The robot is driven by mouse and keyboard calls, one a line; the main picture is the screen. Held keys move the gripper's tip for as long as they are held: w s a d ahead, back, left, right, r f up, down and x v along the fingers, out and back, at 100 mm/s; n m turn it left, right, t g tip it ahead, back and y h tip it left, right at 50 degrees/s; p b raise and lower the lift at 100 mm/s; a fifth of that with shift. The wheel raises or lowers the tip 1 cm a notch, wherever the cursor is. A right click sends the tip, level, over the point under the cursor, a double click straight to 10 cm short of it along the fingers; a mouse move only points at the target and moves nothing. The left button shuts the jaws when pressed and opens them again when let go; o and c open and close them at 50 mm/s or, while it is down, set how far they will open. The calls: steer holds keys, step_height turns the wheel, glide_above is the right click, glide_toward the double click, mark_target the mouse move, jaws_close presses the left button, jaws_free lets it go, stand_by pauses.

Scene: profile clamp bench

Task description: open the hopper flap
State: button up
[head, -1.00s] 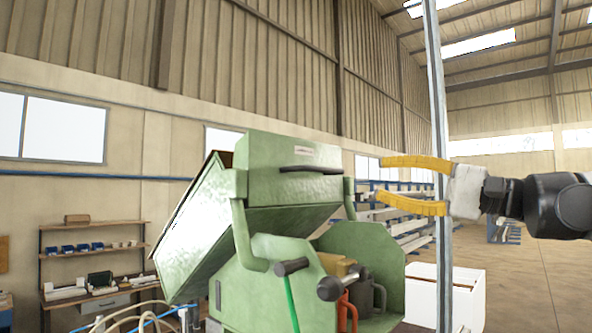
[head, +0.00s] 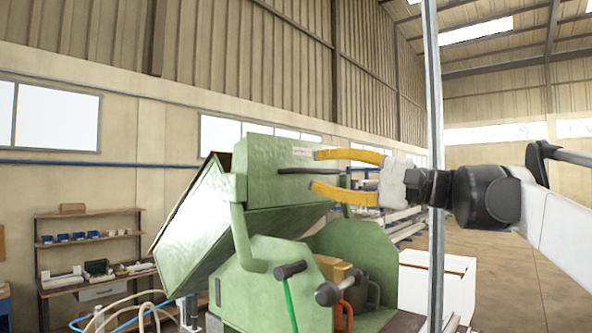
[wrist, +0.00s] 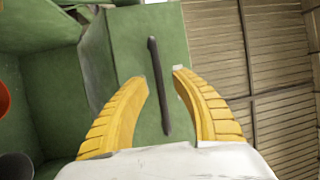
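The green hopper (head: 190,240) stands on the machine, and its front upper panel, the flap (head: 262,188), carries a dark bar handle (head: 308,171). The flap looks shut. My gripper (head: 314,171) is open, with its two yellow fingers above and below the right end of the handle in the head view. In the wrist view the handle (wrist: 158,85) runs lengthwise between the open fingers (wrist: 162,78) and reaches beyond their tips. I cannot tell whether the fingers touch the flap; nothing is gripped.
Below the flap are dark-knobbed levers (head: 290,270) and a green side guard (head: 355,252). A metal post (head: 434,120) stands close to my arm on the right. A white box (head: 450,284) sits behind it. Shelves (head: 90,238) stand at the far left.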

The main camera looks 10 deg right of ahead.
jaws_close()
steer(key=shift+s+d+f+b, duration=0.1)
steer(key=shift+f+b, duration=0.05)
steer(key=shift+b, duration=0.15)
steer(key=f+n+y+b, duration=0.1)
steer(key=n+y+b, duration=0.1)
steer(key=y+b, duration=0.1)
steer(key=s+d+f+n+y+b, duration=0.1)
steer(key=f+n+y+b, duration=0.1)
steer(key=y+b, duration=0.1)
steer(key=s+f+n+y+b, duration=0.1)
steer(key=n+y+b, duration=0.1)
steer(key=b, duration=0.2)
steer(key=shift+s+d+f+n+g+y, duration=0.15)
steer(key=shift+d+f+n+g+y, duration=0.2)
steer(key=shift+n+g+y, duration=0.05)
